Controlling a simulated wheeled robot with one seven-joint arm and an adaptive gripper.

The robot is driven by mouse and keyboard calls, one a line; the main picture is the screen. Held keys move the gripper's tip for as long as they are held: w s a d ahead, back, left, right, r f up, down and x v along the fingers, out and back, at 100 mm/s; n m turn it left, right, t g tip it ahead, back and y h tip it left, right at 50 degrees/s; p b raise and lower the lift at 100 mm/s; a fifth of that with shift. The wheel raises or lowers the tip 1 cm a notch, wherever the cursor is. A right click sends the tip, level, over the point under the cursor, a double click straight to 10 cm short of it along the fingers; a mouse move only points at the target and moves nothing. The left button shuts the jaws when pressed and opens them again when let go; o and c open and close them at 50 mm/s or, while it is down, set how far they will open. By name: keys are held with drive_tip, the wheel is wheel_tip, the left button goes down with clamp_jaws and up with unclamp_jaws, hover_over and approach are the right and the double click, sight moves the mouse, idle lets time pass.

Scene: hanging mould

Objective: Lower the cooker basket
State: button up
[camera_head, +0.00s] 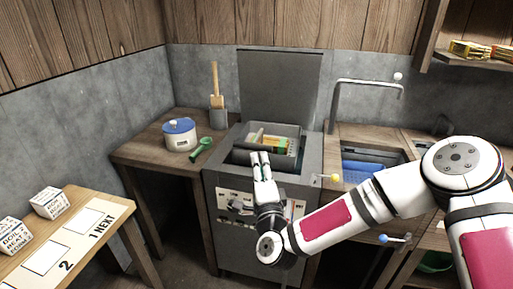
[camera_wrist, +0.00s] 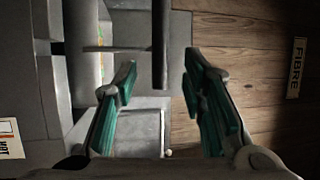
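The cooker (camera_head: 213,190) is a grey box with its lid (camera_head: 280,85) standing open. The cooker basket (camera_head: 298,133) sits in its open top and holds something yellow, green and orange. A dark round bar (camera_head: 243,156), seemingly the basket's handle, runs along the front of the basket. My gripper (camera_head: 261,154) is at the front of the cooker with its fingers by this bar. In the wrist view my gripper (camera_wrist: 161,65) is open. The dark bar (camera_wrist: 160,40) reaches into the gap between its green-padded fingers, apart from both. My fingers hide part of the bar in the head view.
A sink (camera_head: 365,170) with a tap (camera_head: 337,100) is at right. A numbered table (camera_head: 75,250) stands at front left.

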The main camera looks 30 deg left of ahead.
sight(256, 149)
drive_tip(key=x, duration=0.8)
drive_tip(key=shift+w+a, duration=0.25)
drive_tip(key=shift+a, duration=0.05)
drive_tip(key=shift+r, duration=0.1)
drive_tip(key=shift+c, duration=0.6)
clamp_jaws()
